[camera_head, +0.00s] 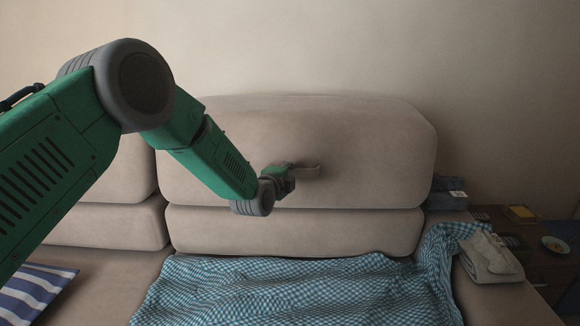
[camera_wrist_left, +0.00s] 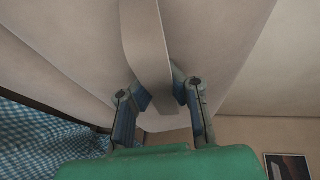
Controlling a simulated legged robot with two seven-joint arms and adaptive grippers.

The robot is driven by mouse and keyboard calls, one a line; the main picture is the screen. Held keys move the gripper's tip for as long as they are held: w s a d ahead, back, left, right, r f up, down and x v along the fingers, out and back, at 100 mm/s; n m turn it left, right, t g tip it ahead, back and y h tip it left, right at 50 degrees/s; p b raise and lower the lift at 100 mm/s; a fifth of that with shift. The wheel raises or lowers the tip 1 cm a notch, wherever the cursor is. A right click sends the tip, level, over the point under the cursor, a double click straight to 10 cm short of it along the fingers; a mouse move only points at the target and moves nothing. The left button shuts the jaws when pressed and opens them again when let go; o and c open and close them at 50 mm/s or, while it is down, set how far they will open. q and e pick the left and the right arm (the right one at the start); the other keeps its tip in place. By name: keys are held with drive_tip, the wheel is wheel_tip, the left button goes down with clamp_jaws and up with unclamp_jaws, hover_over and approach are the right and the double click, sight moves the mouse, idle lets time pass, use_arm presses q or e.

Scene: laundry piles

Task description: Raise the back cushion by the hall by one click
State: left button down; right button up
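The back cushion (camera_head: 350,130) is a large beige block standing upright on the sofa, above a lower back section (camera_head: 300,231). A beige strap loop (camera_head: 309,172) sticks out from its front face. My left gripper (camera_head: 290,174) reaches to this strap from the left. Part of the strap is hidden behind the fingers. A second back cushion (camera_head: 135,170) stands at the left, partly behind my arm. My right gripper is not in view.
A teal checked blanket (camera_head: 290,290) covers the seat and the right armrest. A folded beige cloth (camera_head: 490,257) lies on that armrest. Dark folded items (camera_head: 447,193) sit beside the cushion's right edge. A striped pillow (camera_head: 35,292) lies at the lower left. The wall above is bare.

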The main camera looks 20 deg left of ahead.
use_arm(q)
drive_tip(key=shift+s+d+f+h, duration=0.15)
drive_tip(key=shift+s+d+f, duration=0.1)
drive_tip(key=shift+s+d, duration=0.35)
drive_tip(key=shift+s+d+f+h, duration=0.15)
drive_tip(key=shift+s+d+f, duration=0.05)
drive_tip(key=shift+s+d, duration=0.35)
drive_tip(key=c, duration=1.8)
unclamp_jaws()
drive_tip(key=shift+o, duration=1.1)
drive_tip(key=shift+d, duration=0.2)
drive_tip(key=v, duration=1.1)
drive_tip(key=shift+s+r, duration=0.3)
drive_tip(key=shift+s, duration=0.05)
